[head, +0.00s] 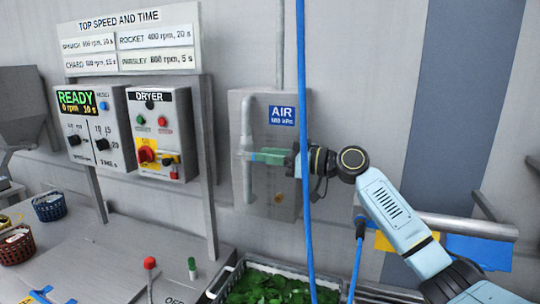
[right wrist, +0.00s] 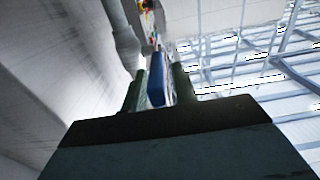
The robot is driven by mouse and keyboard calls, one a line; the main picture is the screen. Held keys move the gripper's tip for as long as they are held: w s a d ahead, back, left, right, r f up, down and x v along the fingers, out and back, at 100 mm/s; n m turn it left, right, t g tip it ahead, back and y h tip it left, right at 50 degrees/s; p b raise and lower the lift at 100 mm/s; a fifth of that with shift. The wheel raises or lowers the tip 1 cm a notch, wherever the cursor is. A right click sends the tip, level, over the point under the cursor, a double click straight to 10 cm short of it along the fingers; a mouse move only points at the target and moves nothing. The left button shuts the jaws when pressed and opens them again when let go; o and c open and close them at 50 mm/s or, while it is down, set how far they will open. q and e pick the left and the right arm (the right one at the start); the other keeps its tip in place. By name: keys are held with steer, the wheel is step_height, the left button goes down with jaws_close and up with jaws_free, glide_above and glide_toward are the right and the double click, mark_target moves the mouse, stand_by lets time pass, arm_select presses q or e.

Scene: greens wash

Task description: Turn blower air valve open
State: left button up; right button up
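The air valve sits on the grey vertical pipe (head: 247,115) of the wall panel with the blue AIR sign (head: 282,115). Its blue lever handle (right wrist: 156,88) shows in the right wrist view between my two green fingers. My right gripper (head: 262,156) reaches in from the right, level with the valve, and hides most of it in the head view. In the right wrist view the right gripper (right wrist: 158,88) is open around the handle, with narrow gaps beside it; firm contact cannot be made out. My left gripper is not in view.
A blue hose (head: 303,190) hangs in front of the panel, close to my right wrist. The dryer box (head: 161,133) and READY control box (head: 95,128) stand left. A crate of greens (head: 232,278) is below. A grey rail (head: 450,225) runs at right.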

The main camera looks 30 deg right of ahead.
jaws_close()
steer(key=shift+r, duration=0.1)
steer(key=shift+r+p, duration=0.35)
steer(key=shift+p, duration=0.4)
steer(key=r+g+h+p, duration=0.1)
steer(key=p, duration=0.2)
steer(key=r+g+h+p, duration=0.1)
steer(key=p, duration=0.2)
steer(key=w+r+g+h+p, duration=0.1)
steer(key=p, duration=0.2)
steer(key=shift+a+r+g, duration=0.1)
steer(key=shift+a+g, duration=0.2)
steer(key=shift+a, duration=0.1)
steer(key=shift+w+a+r+g+h+p, duration=0.15)
steer(key=shift+g+h+p, duration=0.25)
steer(key=shift+h+p, duration=0.15)
steer(key=shift+w+a+r+g+h, duration=0.15)
steer(key=shift+g+h, duration=0.1)
steer(key=shift+g, duration=0.15)
